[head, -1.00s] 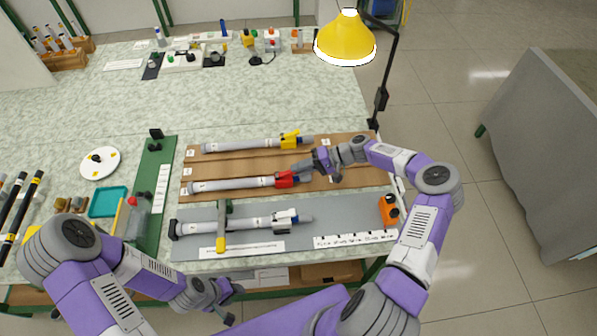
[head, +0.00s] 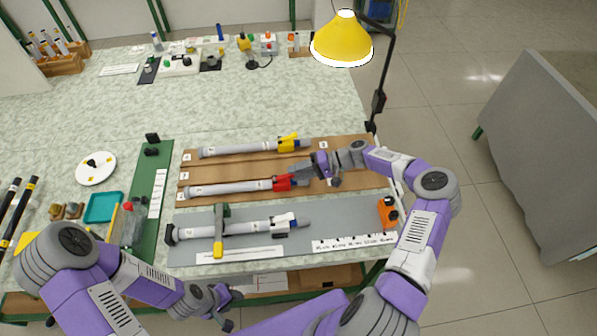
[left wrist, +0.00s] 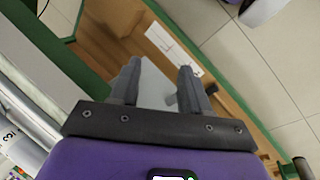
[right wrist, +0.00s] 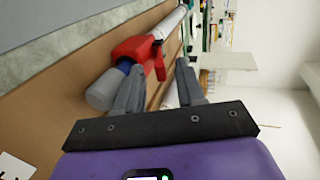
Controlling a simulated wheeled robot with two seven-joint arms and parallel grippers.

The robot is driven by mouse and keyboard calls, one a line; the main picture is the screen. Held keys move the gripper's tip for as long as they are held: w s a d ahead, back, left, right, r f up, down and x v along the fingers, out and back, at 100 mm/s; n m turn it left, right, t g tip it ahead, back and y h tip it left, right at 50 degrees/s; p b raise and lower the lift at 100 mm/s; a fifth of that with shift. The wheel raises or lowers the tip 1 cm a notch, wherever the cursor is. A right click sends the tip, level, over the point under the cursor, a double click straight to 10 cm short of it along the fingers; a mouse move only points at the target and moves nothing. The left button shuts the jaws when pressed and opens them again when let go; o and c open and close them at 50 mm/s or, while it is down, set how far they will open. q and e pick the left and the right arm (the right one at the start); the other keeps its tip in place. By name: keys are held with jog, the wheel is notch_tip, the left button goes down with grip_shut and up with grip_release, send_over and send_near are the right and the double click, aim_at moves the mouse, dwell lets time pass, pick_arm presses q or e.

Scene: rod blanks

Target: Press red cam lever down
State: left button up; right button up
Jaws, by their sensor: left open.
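The red cam lever (head: 283,183) sits on the collar near the right end of the middle grey rod (head: 230,188), which lies on the brown board. My right gripper (head: 294,171) is just above and right of it. In the right wrist view the red lever (right wrist: 138,50) is just beyond the left finger; the jaws (right wrist: 160,80) are apart with nothing clamped between them. Whether a finger touches the lever is unclear. My left gripper (head: 228,308) is open and empty off the table's front edge; its jaws also show in the left wrist view (left wrist: 160,80).
A rod with a yellow lever (head: 288,142) lies behind, and one with a white lever (head: 284,220) lies in front on the grey mat. An orange block (head: 387,212) stands right. A yellow lamp (head: 341,40) hangs at the back right.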

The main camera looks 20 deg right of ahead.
jog(key=v, duration=0.7)
jog(key=shift+d, duration=0.35)
jog(key=shift+r, duration=0.15)
